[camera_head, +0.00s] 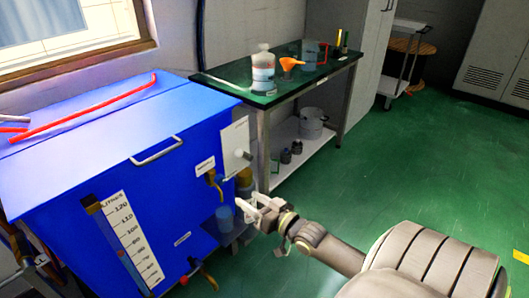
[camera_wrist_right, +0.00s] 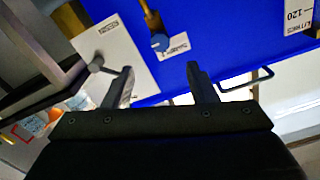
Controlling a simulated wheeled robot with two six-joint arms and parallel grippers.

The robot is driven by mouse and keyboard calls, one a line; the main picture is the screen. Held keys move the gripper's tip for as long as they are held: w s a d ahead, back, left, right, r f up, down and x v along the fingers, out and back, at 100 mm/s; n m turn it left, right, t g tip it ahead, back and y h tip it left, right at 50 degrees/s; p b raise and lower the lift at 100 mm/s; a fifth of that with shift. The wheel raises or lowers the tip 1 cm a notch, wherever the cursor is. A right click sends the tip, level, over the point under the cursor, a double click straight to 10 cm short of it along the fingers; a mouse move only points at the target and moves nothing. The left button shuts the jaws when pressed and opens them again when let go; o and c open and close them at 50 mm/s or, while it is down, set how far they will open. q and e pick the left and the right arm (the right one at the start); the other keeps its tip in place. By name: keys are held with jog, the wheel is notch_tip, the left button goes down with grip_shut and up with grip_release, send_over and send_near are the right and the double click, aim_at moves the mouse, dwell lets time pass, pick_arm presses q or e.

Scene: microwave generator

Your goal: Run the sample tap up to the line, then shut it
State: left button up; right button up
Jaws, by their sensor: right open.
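The sample tap (camera_head: 215,184) is a small brass spout on the end of the blue tank (camera_head: 110,170), below a small white label. In the right wrist view the brass tap (camera_wrist_right: 152,20) shows a round blue knob. A bluish see-through cup (camera_head: 224,217) stands below the tap on a dark shelf; I cannot make out a line or level on it. My right gripper (camera_head: 257,205) is open and empty, just right of the cup and apart from the tap. The wrist view also shows its spread fingers (camera_wrist_right: 160,85) with nothing between them. My left gripper is not in view.
A white panel with a grey knob (camera_head: 238,150) is right of the tap. A lower tap (camera_head: 190,264) and a level gauge (camera_head: 130,240) are on the tank front. A bench (camera_head: 215,79) holds a bottle (camera_head: 263,72) and an orange funnel (camera_head: 290,63).

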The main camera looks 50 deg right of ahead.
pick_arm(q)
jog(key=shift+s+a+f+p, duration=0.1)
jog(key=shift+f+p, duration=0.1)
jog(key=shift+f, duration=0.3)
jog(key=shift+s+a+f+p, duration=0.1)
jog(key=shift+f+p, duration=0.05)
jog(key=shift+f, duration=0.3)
pick_arm(e)
jog(key=shift+s+d, duration=0.2)
jog(key=shift+s, duration=2.05)
jog(key=shift+f, duration=0.1)
